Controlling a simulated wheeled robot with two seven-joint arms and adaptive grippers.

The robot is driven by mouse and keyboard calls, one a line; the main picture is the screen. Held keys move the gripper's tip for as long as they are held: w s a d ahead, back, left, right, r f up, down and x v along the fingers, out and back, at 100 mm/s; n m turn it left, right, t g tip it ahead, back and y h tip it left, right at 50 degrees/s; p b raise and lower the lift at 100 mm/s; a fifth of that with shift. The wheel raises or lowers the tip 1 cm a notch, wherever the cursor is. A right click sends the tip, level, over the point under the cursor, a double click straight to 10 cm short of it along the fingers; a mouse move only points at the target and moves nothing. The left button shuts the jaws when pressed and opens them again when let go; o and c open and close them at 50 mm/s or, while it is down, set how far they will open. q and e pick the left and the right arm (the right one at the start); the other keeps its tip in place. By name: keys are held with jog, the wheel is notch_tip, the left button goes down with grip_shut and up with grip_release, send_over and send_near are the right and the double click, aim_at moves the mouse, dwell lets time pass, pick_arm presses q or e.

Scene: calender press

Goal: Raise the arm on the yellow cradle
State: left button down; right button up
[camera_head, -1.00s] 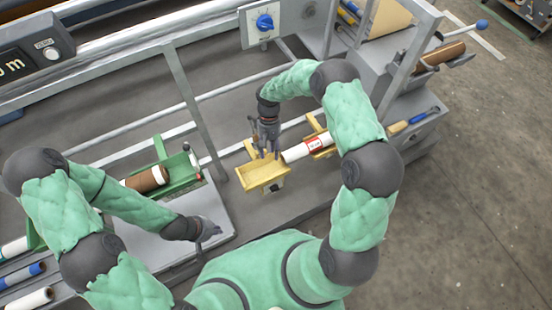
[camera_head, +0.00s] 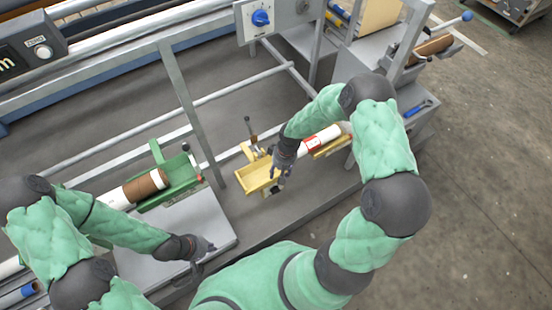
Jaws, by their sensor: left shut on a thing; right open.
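The yellow cradle (camera_head: 243,183) stands on the grey bench at the middle, with an open trough facing up. A slim arm (camera_head: 251,130) with a dark knob stands upright at its back edge. A white roll (camera_head: 322,136) with a red label lies just right of the cradle, partly behind my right forearm, by another yellow support (camera_head: 332,148). My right gripper (camera_head: 279,181) is open at the cradle's right side, apart from the upright arm, and hides part of the trough. My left gripper (camera_head: 207,247) is shut low over the pale plate; what it holds is hidden.
A green cradle (camera_head: 185,173) with a brown and white roll (camera_head: 142,187) stands to the left. A grey post (camera_head: 187,110) and rails rise behind. A panel with a blue knob (camera_head: 261,18) hangs at the back. Open floor lies to the right.

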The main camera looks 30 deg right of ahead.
notch_tip(320, 180, up, 15)
jog(key=s+a+t+h+p, duration=0.1)
jog(key=t+h+p, duration=0.1)
jog(key=t+p, duration=0.9)
jog(key=t, duration=0.2)
jog(key=shift+s+a+r+t+h, duration=0.15)
jog(key=shift+s+a+t+h, duration=0.15)
jog(key=shift+s+h, duration=0.1)
dwell(1.1)
dwell(0.4)
